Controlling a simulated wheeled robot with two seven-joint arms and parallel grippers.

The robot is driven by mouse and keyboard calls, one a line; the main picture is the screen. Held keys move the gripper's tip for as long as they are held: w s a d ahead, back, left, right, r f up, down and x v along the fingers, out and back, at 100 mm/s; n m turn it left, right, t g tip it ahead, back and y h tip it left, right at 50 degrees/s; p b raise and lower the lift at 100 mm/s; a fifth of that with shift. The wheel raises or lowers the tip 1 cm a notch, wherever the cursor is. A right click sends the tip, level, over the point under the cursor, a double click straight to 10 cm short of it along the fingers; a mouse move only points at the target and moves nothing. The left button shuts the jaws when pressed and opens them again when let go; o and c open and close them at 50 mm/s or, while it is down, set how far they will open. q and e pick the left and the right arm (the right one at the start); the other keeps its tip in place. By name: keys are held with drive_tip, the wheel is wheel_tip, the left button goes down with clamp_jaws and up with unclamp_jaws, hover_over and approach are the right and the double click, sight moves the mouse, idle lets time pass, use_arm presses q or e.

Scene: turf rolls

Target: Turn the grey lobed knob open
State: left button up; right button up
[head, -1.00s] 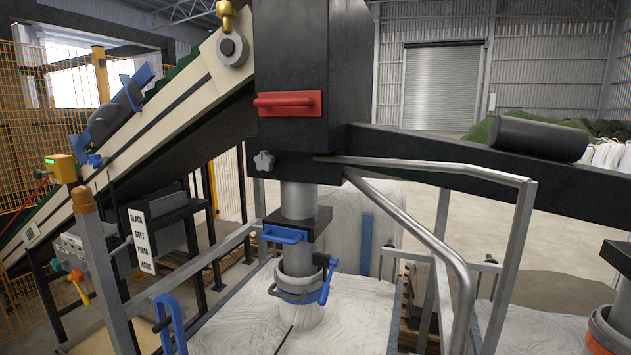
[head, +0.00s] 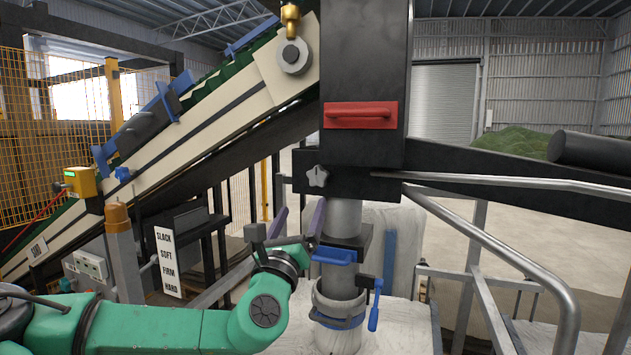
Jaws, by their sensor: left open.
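The grey lobed knob (head: 317,177) sits on the black block below the dark column, left of the steel pipe. Nothing covers it. My left gripper (head: 299,208) is below and slightly left of the knob, on the end of my green arm. Its two fingers point up and stand apart, with nothing between them. The gripper appears clear of the knob; the exact distance in depth is hard to tell. My right gripper is not in view.
A red handle (head: 361,115) is above the knob. A steel pipe (head: 344,218) with a blue bracket (head: 334,255) stands right of my gripper. A metal rail (head: 490,181) runs off to the right. A sloped conveyor (head: 190,142) is at the left.

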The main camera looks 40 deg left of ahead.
sight(317, 179)
use_arm(q)
drive_tip(key=p+x, duration=0.7)
drive_tip(key=x, duration=0.6)
drive_tip(key=shift+w, duration=0.75)
drive_tip(key=c, duration=1.4)
drive_tip(key=shift+f, duration=0.1)
